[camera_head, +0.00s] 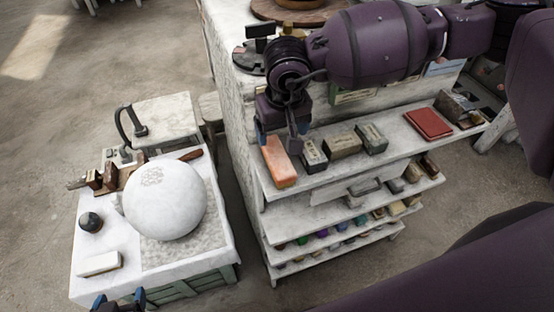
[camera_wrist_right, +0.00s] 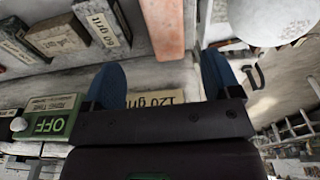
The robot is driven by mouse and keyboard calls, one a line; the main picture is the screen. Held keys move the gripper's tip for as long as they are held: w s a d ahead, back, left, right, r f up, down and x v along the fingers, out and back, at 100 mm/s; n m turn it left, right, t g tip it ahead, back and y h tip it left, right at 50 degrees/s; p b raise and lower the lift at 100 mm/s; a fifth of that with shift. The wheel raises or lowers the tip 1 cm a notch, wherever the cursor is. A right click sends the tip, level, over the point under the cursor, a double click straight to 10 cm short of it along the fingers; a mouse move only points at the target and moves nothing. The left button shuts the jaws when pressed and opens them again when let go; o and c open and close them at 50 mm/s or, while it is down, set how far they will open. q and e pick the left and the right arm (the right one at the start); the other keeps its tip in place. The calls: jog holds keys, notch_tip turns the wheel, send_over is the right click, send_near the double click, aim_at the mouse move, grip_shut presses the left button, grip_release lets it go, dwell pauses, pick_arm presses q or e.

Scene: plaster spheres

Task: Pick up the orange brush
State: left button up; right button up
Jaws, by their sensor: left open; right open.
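The orange brush (camera_head: 279,162) appears as a long, flat orange block lying at the left end of the shelf's top board. It also shows at the top of the right wrist view (camera_wrist_right: 161,28), in line with the gap between the fingers and beyond them. My right gripper (camera_head: 280,132) is open and empty, just behind and above the far end of the brush. Its blue fingers show wide apart in the right wrist view (camera_wrist_right: 161,80). My left gripper (camera_head: 119,301) is open at the bottom left edge, near the low table, with only its fingertips showing.
A white sphere (camera_head: 165,200) rests on the low table (camera_head: 222,222) at left. Clear floor lies at far left.

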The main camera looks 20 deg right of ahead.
aim_at(277, 155)
jog(key=f, duration=0.5)
jog(key=shift+w+a+f, duration=0.15)
jog(key=shift+w+f, duration=0.15)
jog(key=shift+f, duration=0.05)
jog(key=shift+w+a+f+p, duration=0.15)
jog(key=shift+f+p, duration=0.15)
jog(key=shift+f, duration=0.9)
jog(key=shift+w+f+p, duration=0.15)
jog(key=shift+f+p, duration=0.15)
jog(key=shift+f, duration=0.85)
jog(key=c, duration=1.1)
jog(key=shift+r, duration=0.15)
jog(key=shift+r+b, duration=0.7)
jog(key=shift+r, duration=9.2)
